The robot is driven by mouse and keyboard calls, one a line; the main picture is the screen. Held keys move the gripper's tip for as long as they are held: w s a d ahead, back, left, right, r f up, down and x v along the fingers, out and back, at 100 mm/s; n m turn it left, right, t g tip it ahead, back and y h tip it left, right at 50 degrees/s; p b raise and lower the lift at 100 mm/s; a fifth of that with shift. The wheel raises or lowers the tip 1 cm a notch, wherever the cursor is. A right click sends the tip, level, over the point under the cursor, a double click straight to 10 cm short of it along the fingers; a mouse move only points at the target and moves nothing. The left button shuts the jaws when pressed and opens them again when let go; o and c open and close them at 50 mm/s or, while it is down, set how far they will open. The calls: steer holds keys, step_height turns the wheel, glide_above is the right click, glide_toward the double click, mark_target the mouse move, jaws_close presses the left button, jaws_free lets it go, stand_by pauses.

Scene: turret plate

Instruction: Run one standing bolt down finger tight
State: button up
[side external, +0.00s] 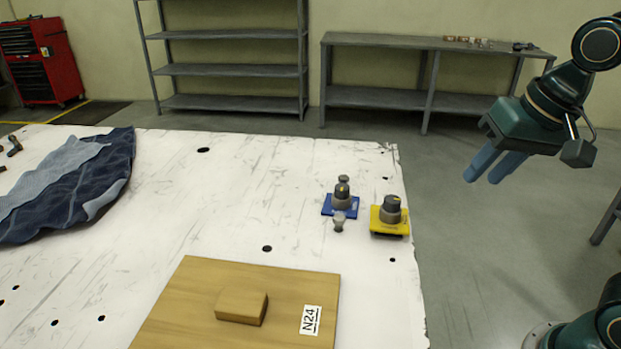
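A blue plate (328,206) lies on the white table, with a grey turret-like piece (342,198) with a dark top and yellow mark on it. A small grey bolt-like piece (339,222) stands at the plate's front edge. Another grey piece (344,180) shows behind the turret, partly hidden. A yellow plate (391,228) to the right carries a similar grey piece with a dark top (391,206). How deep any bolt sits cannot be told. My gripper (483,180) is up at the right, beyond the table edge, apart from both plates. Its blue fingers show a gap, with nothing visible between them.
A wooden board (190,300) with a wooden block (242,308) and an N24 label (311,320) lies at the front. Blue cloth (75,190) covers the table's left. The white table (240,190) is clear between cloth and plates. Grey shelves (235,70) stand behind.

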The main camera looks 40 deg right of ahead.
steer(key=w+a+f+m+g, duration=0.1)
steer(key=w+a+f+m, duration=0.2)
steer(key=w+m, duration=0.3)
steer(key=w+a+f+m+g, duration=0.1)
steer(key=w+a+f+m, duration=0.1)
steer(key=w+m, duration=0.4)
steer(key=w+a+f+m+g, duration=0.2)
steer(key=w+a+f+m, duration=0.1)
steer(key=w+m, duration=0.3)
steer(key=shift+w+a+f, duration=0.2)
steer(key=shift+w+a, duration=0.1)
steer(key=shift+w, duration=0.3)
steer(key=shift+w+a+f, duration=0.15)
steer(key=shift+w+a, duration=0.15)
steer(key=shift+w, duration=0.3)
steer(key=shift+w+a+f+m, duration=0.25)
steer(key=shift+w+f+m, duration=0.15)
steer(key=shift+m, duration=0.1)
steer(key=shift+s, duration=0.1)
steer(key=shift+f, duration=0.2)
